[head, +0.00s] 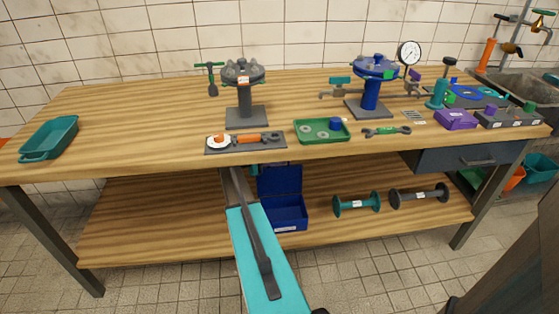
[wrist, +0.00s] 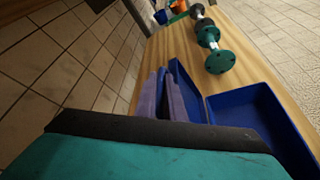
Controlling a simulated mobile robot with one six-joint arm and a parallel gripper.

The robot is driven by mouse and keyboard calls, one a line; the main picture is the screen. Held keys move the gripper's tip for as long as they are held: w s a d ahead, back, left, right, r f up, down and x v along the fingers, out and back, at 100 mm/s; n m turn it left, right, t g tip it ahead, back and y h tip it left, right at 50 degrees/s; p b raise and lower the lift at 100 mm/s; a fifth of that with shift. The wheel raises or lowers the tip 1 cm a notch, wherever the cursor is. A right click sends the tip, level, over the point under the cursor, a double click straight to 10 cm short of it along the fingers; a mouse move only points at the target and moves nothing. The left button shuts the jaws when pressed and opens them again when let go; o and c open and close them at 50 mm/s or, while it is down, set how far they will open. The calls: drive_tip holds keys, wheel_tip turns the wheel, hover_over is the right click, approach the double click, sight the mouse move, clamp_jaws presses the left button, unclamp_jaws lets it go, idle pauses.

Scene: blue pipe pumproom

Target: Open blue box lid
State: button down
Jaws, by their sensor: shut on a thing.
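The blue box stands on the lower wooden shelf in the head view. Its lid (head: 280,180) is raised upright at the back, and its body (head: 286,222) faces me, open at the top. The box body (wrist: 262,122) also shows in the wrist view, with an empty-looking inside. The raised lid (wrist: 188,88) stands to its left there. My gripper (wrist: 164,92) is shut on the lid, with its grey-purple fingers on either side of the panel. In the head view, my arm reaches to the left of the box and the fingertips cannot be made out.
A teal spool (head: 357,204) and a dark spool (head: 418,196) lie on the lower shelf right of the box. The workbench top (head: 150,130) overhangs the shelf closely above the lid. The shelf left of my arm is clear.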

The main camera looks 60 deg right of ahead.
drive_tip(key=shift+w+f, duration=0.1)
drive_tip(key=shift+f, duration=0.35)
idle(0.3)
drive_tip(key=c, duration=2.1)
unclamp_jaws()
drive_tip(key=shift+a, duration=0.55)
drive_tip(key=shift+w+d+r, duration=0.1)
drive_tip(key=shift+w+d, duration=0.05)
drive_tip(key=shift+d, duration=0.15)
drive_tip(key=shift+p+v, duration=0.4)
drive_tip(key=shift+v, duration=0.95)
drive_tip(key=shift+w+d+r+p+v, duration=0.15)
drive_tip(key=shift+p+v, duration=0.35)
drive_tip(key=shift+v, duration=1.6)
drive_tip(key=shift+w+d+r+p+v, duration=0.1)
drive_tip(key=shift+p+v, duration=0.4)
drive_tip(key=shift+v, duration=1.6)
drive_tip(key=shift+w+d+r+p+v, duration=0.15)
drive_tip(key=shift+p+v, duration=0.35)
drive_tip(key=shift+v, duration=1.6)
drive_tip(key=shift+s, duration=0.1)
drive_tip(key=shift+a, duration=0.15)
